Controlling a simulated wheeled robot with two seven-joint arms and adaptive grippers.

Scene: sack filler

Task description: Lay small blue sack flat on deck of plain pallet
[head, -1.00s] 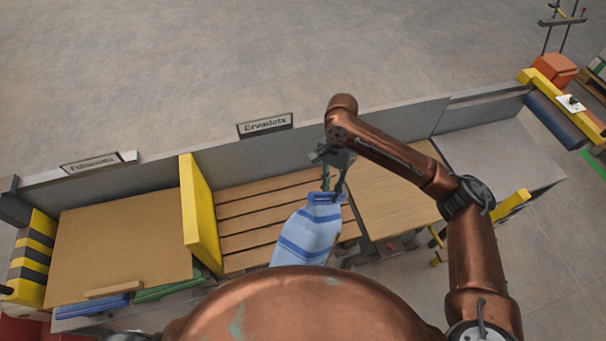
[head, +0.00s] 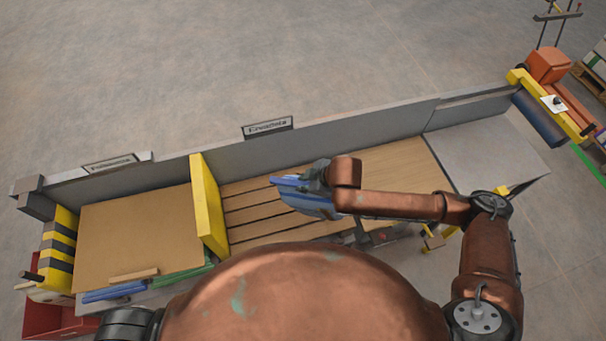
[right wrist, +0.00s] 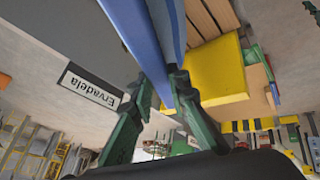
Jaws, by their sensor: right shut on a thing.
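The small blue sack (head: 308,203) is held in my right gripper (head: 316,178), above the right part of a slatted wooden pallet (head: 245,217). In the right wrist view, the sack (right wrist: 150,35) runs upward from between the two green fingers of the gripper (right wrist: 164,88), which are shut on it. In the head view the sack looks narrow and is seen nearly edge-on. I cannot tell whether it touches the deck. The gripper and forearm hide part of it. My left gripper is not in view.
A yellow divider (head: 208,205) stands at the pallet's left, with a brown board-covered bay (head: 135,228) beyond it. A grey back wall with an Ervadela sign (head: 268,128) runs behind. A wooden surface (head: 400,165) lies right of the pallet. The left slats are bare.

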